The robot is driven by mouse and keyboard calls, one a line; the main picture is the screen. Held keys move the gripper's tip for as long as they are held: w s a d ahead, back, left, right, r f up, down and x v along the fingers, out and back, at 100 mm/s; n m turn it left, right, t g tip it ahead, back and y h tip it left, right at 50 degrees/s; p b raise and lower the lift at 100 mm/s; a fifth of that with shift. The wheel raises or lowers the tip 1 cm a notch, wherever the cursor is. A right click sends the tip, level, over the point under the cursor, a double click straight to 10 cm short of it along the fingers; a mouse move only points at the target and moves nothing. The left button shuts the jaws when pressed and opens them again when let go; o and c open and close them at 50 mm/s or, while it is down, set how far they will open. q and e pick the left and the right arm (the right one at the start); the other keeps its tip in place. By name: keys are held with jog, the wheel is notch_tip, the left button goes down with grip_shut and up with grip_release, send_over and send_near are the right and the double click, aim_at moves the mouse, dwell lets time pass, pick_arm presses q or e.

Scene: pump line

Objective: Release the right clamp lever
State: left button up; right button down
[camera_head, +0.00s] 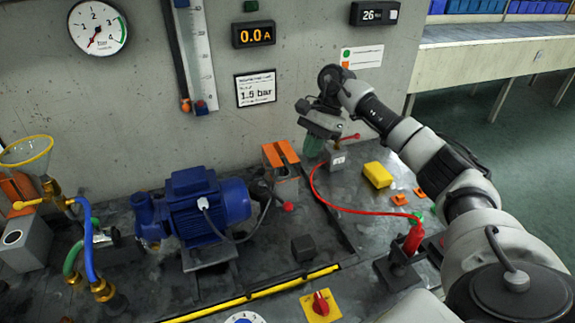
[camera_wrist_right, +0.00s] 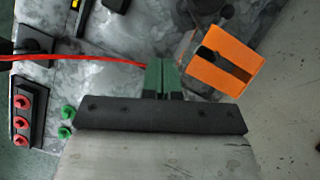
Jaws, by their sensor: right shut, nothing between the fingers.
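The right orange clamp block (camera_head: 280,153) stands by the wall, right of the blue motor. A red ball knob (camera_head: 288,207) shows in front of it; it looks like the lever's end, but the link is unclear. In the right wrist view the orange block (camera_wrist_right: 220,68) has a dark slot, with a dark rounded part at its left edge. My right gripper (camera_head: 313,150) hangs just right of the block, pointing down. Its green fingers (camera_wrist_right: 165,78) are shut and empty, apart from the block. My left gripper is out of view.
A red cable (camera_head: 345,207) runs from near my fingers to a red plug (camera_head: 413,238). A grey box (camera_head: 338,158) with a red handle and a yellow block (camera_head: 377,174) lie to the right. The blue motor (camera_head: 203,205) stands left. A black block (camera_head: 303,248) sits in front.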

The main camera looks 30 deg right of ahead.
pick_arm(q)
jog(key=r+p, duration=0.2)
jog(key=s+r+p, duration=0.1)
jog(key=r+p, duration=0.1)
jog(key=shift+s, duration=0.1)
pick_arm(e)
jog(key=s+a+f, duration=0.2)
jog(key=a+f, duration=0.5)
jog(key=a, duration=0.1)
jog(key=shift+f, duration=0.25)
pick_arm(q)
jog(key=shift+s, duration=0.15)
